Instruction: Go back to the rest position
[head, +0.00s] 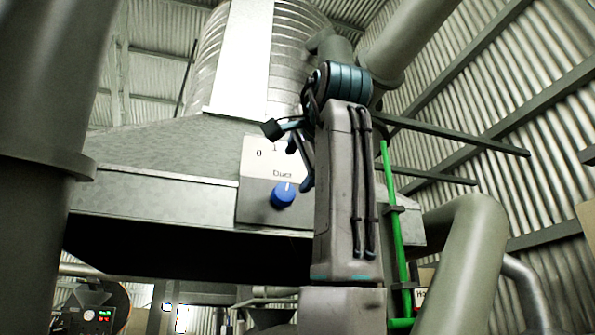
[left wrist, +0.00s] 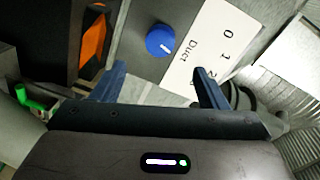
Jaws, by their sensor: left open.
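My left gripper (head: 299,166) is raised in front of the metal hood, just above and to the right of the blue knob in the head view. The left wrist view shows its two dark blue fingers (left wrist: 159,84) spread apart with nothing between them. The blue knob (head: 283,195) sits on a light panel (head: 257,172) marked "Duct". In the left wrist view the knob (left wrist: 160,40) is beyond the fingertips, apart from them. My left arm hides part of the hood. My right gripper is not in view.
A large metal hood (head: 160,160) spans the middle, with a ribbed duct (head: 213,60) above. A thick grey pipe (head: 470,250) and a green pipe (head: 395,220) stand right of my arm. A control box (head: 92,315) with lit displays is at lower left.

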